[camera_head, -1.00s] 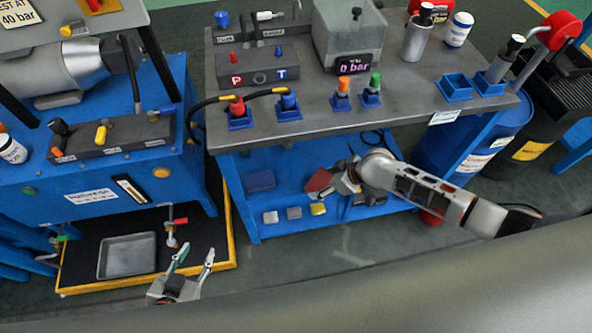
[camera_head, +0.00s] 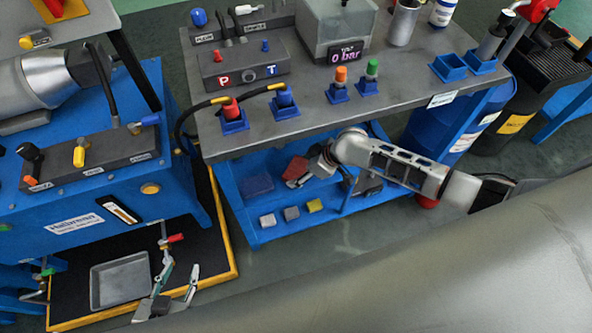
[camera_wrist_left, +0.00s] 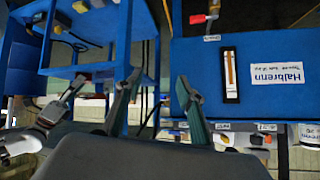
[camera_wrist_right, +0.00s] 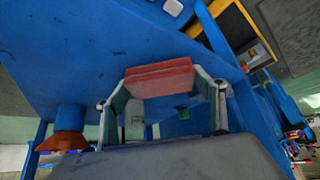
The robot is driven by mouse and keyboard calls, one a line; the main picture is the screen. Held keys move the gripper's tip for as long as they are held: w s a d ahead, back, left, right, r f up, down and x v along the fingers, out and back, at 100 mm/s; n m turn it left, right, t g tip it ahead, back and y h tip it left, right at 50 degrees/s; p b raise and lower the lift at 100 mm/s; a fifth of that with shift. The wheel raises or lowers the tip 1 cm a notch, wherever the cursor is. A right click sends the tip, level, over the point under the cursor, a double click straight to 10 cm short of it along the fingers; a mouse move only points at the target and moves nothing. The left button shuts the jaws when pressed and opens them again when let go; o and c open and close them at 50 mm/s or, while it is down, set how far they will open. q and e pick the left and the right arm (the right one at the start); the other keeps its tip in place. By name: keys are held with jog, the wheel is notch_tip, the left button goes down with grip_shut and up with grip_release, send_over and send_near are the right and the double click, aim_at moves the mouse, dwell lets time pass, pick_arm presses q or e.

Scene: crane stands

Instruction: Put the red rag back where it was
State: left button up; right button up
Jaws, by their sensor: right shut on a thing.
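The red rag (camera_head: 295,167) is a folded red block held at the lower shelf of the blue bench. It also shows between the fingers in the right wrist view (camera_wrist_right: 160,78). My right gripper (camera_head: 299,179) is shut on the rag, under the grey worktop. My left gripper (camera_head: 179,288) is open and empty, low in front of the black drip tray of the left machine. Its two fingers stand apart in the left wrist view (camera_wrist_left: 160,100).
The lower shelf (camera_head: 245,217) carries a dark blue block (camera_head: 258,184) and small grey and yellow blocks (camera_head: 314,205). The worktop (camera_head: 320,117) overhangs it. A metal pan (camera_head: 120,282) lies on the drip tray. A blue drum (camera_head: 462,138) stands right of the bench.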

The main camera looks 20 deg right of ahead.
jog(key=shift+s+d+f, duration=0.1)
jog(key=shift+s+f, duration=0.1)
jog(key=shift+s, duration=0.05)
jog(key=shift+d+r, duration=0.1)
jog(key=shift+r, duration=0.05)
jog(key=shift+f, duration=0.25)
jog(key=o, duration=1.1)
jog(key=shift+c, duration=0.2)
jog(key=shift+r, duration=0.15)
